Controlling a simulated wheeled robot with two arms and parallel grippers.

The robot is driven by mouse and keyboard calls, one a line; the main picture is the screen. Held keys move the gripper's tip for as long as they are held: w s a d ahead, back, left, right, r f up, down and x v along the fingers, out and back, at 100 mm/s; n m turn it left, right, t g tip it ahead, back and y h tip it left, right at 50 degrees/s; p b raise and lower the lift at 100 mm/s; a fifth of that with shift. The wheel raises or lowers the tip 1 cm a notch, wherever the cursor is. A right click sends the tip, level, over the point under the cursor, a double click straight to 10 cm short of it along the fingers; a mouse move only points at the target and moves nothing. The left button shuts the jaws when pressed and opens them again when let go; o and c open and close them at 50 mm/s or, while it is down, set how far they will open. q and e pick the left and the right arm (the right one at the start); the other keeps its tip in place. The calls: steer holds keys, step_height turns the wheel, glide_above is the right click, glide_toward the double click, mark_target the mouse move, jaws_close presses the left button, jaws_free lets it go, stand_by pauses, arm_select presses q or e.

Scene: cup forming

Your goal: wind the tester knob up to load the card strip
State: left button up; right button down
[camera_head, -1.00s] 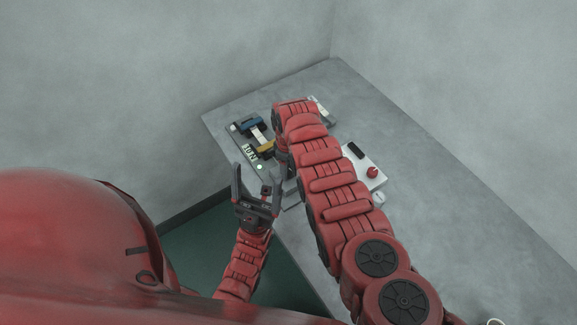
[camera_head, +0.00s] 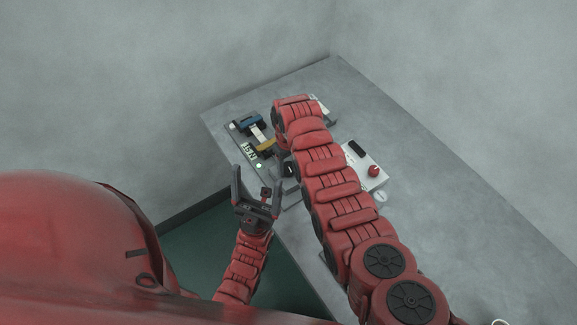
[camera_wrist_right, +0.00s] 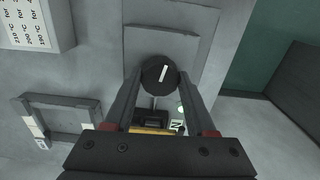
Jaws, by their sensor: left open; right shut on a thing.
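The tester (camera_head: 266,182) stands on the grey bench's left end, with a blue clamp (camera_head: 249,121) and a yellow clamp (camera_head: 266,147). The pale card strip (camera_head: 257,133) spans between them. In the right wrist view, the black knob (camera_wrist_right: 158,76) with a white mark sits between the fingertips of my right gripper (camera_wrist_right: 160,82), which is shut on it. My left gripper (camera_head: 258,195) is open and empty, in front of the tester's near edge.
A pale box with a red button (camera_head: 374,170) and a dark window stands right of my right arm. A sheet with temperature lines (camera_wrist_right: 25,25) and a grey frame (camera_wrist_right: 52,115) show in the wrist view. The bench's right part is largely clear.

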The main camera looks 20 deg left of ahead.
steer(key=shift+w+m, duration=0.1)
steer(key=shift+m, duration=0.3)
steer(key=shift+c, duration=1.1)
jaws_free()
steer(key=shift+r, duration=0.1)
